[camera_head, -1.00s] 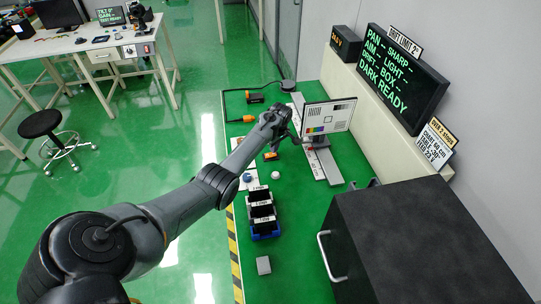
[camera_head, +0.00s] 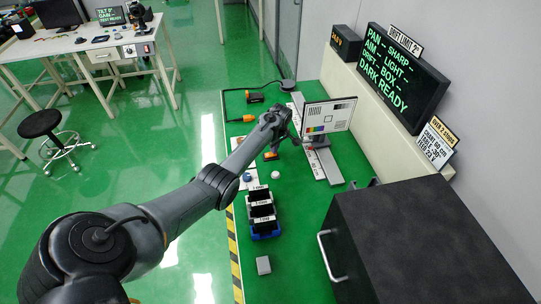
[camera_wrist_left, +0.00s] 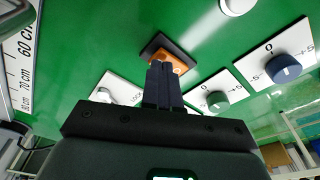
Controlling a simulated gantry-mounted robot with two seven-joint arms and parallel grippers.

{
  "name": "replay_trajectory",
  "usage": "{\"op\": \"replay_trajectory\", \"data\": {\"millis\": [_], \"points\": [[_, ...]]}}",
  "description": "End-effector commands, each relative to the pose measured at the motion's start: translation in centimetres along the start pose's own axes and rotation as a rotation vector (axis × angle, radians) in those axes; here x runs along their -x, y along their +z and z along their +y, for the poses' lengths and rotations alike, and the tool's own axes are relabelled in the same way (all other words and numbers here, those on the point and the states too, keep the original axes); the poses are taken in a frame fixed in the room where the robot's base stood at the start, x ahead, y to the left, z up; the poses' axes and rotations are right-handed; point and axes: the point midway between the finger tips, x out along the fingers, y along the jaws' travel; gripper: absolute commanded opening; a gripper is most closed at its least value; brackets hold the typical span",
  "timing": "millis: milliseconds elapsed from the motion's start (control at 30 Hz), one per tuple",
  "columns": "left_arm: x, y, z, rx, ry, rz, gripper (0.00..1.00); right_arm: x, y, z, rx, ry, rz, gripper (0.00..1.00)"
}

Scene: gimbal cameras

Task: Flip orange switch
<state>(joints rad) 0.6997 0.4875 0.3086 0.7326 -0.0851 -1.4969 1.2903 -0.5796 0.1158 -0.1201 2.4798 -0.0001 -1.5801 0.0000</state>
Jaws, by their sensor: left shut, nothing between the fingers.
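The orange switch (camera_wrist_left: 178,64) sits on a dark base plate (camera_wrist_left: 160,44) on the green bench in the left wrist view. My left gripper (camera_wrist_left: 163,68) is shut with nothing between its fingers, and its tips overlap the near part of the switch in that view. I cannot tell whether they touch it. In the head view the orange switch (camera_head: 271,155) shows just below the left gripper (camera_head: 288,136). My fingers hide part of the switch, so its position is not clear. My right gripper is not in view.
A round white knob (camera_wrist_left: 238,5) is close by. In the head view a test chart (camera_head: 328,116) stands right of the gripper, and a blue bin (camera_head: 264,228) sits nearer.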

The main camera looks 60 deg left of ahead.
Motion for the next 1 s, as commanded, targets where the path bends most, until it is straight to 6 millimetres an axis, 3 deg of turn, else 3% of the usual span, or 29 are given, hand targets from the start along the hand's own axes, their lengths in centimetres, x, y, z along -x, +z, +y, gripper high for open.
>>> {"op": "replay_trajectory", "data": {"millis": [700, 1000], "points": [[-1.05, 0.18, 0.01, 0.000, 0.000, 0.000, 0.00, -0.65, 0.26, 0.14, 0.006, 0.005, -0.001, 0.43], [-0.10, 0.04, 0.01, 0.000, 0.000, 0.000, 0.00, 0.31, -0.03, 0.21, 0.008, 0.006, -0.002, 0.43]]}}
